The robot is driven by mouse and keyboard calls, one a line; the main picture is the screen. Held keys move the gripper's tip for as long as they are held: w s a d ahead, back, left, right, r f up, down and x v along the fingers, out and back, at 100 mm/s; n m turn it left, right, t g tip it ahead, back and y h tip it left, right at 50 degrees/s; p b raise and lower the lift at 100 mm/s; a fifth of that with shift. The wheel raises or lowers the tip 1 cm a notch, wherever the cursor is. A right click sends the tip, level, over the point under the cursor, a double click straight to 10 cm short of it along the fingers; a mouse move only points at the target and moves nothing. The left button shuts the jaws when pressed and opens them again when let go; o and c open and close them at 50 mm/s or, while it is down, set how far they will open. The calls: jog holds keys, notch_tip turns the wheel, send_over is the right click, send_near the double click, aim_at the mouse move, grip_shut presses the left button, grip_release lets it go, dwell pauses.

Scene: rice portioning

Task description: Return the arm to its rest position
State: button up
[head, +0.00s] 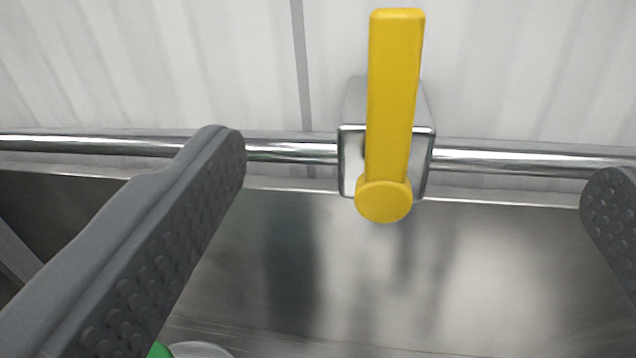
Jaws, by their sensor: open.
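My gripper (415,180) is open, with one dark grey studded finger at the left and the other at the right edge of the head view. Nothing is held between the fingers. A yellow lever (392,100) stands upright in the gap between them in the picture, on a shiny metal block (425,150). I cannot tell how far the lever is from the fingertips.
A chrome pipe (520,160) runs across the view through the block, in front of a pale ribbed wall (190,70). Below is a bare metal surface (480,270). A small green thing (159,350) and a pale rounded rim (200,350) show at the bottom left, mostly cut off.

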jog(key=a+r+h+b, duration=0.2)
jog(key=a+r+b, duration=0.7)
jog(key=a+r, duration=1)
jog(key=s+a+r+y+b, duration=0.1)
jog(key=s+a+b, duration=0.2)
jog(key=a, duration=0.6)
jog(key=s+a+r+n+g+y+b, duration=0.1)
jog(key=s+a+b, duration=0.1)
jog(key=s+a, duration=0.4)
jog(key=a, duration=0.3)
jog(key=shift+a+b, duration=0.2)
jog(key=shift+b, duration=0.2)
jog(key=s+a+y+b, duration=0.1)
jog(key=s+a, duration=0.3)
jog(key=s+a+n+y+b, duration=0.1)
jog(key=s+a+y, duration=0.1)
jog(key=s+a, duration=0.2)
jog(key=s+a+n+g+y+b, duration=0.1)
jog(key=s+a+b, duration=0.1)
jog(key=s+a, duration=0.2)
jog(key=shift+s+a+f, duration=0.1)
jog(key=shift+a+f, duration=0.15)
jog(key=shift+f, duration=0.05)
jog(key=shift+c, duration=0.3)
